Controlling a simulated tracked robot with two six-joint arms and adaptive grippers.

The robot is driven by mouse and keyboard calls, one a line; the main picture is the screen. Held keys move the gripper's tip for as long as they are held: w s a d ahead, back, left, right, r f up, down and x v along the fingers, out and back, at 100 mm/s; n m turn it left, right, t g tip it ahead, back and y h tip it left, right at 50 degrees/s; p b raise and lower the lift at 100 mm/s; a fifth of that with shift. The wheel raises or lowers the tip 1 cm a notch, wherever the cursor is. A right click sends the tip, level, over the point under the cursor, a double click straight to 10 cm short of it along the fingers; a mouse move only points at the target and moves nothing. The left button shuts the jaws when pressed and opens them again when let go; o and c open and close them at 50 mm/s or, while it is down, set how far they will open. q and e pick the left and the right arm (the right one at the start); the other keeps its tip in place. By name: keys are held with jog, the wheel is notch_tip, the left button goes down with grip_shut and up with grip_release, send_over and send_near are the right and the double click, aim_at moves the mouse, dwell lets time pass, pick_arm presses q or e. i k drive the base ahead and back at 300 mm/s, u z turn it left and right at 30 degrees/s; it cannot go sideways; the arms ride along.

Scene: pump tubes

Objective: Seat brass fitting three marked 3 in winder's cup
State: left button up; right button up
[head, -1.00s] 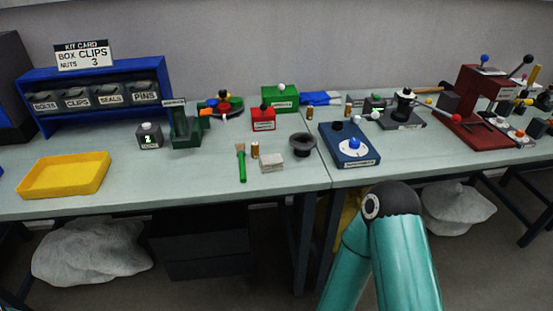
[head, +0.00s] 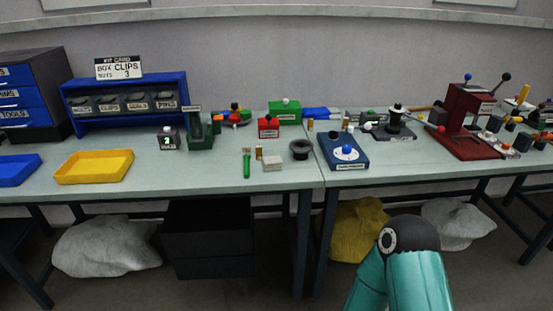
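Small brass-coloured cylinders stand on the benches: one (head: 259,153) beside the green-handled brush, one (head: 310,125) near the bench joint, and one (head: 345,124) behind the blue device. Their markings are too small to read, so I cannot tell which is fitting three. A blue device with a white dial and blue knob (head: 343,152) sits on the right bench; its label is unreadable. Behind it stands a black device with an upright spool-like post (head: 395,124). I cannot tell which of these is the winder or where its cup is. Neither of my grippers shows.
A black flared cup (head: 301,149) and a pale block (head: 274,164) stand near the bench joint. A yellow tray (head: 94,180) and a blue tray (head: 15,183) lie left. A red press (head: 470,130) stands right. The front middle-left bench top is clear.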

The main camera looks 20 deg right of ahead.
aim_at(333, 136)
jog(key=u, duration=0.15)
jog(key=i, duration=0.9)
jog(key=z, duration=0.05)
